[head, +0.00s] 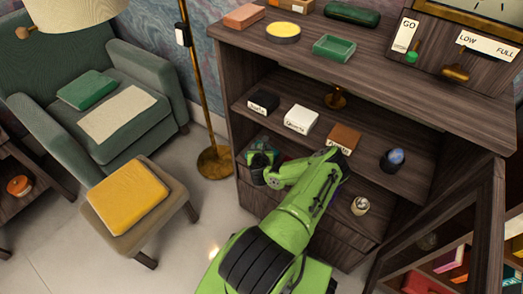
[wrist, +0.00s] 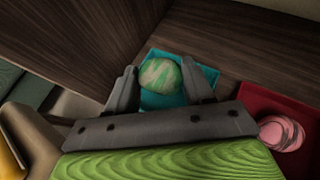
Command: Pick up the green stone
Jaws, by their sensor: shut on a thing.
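The green stone (wrist: 160,76), rounded with pale pinkish streaks, shows between my fingers in the wrist view. My gripper (wrist: 159,80) is shut on it. The teal tray (wrist: 207,76) lies behind and around the stone in that view; I cannot tell whether the stone still touches it. In the head view my gripper (head: 258,168) is inside the lower left of the open cabinet, and the stone is too small and covered there to make out clearly.
A dark red tray (wrist: 247,97) with a pink stone (wrist: 281,133) is to the right. A wooden side wall (wrist: 85,40) is close on the left. Labelled blocks (head: 300,119) stand on the shelf above. A blue egg-shaped stone (head: 396,156) is farther right. An open cabinet door (head: 480,235) is at right.

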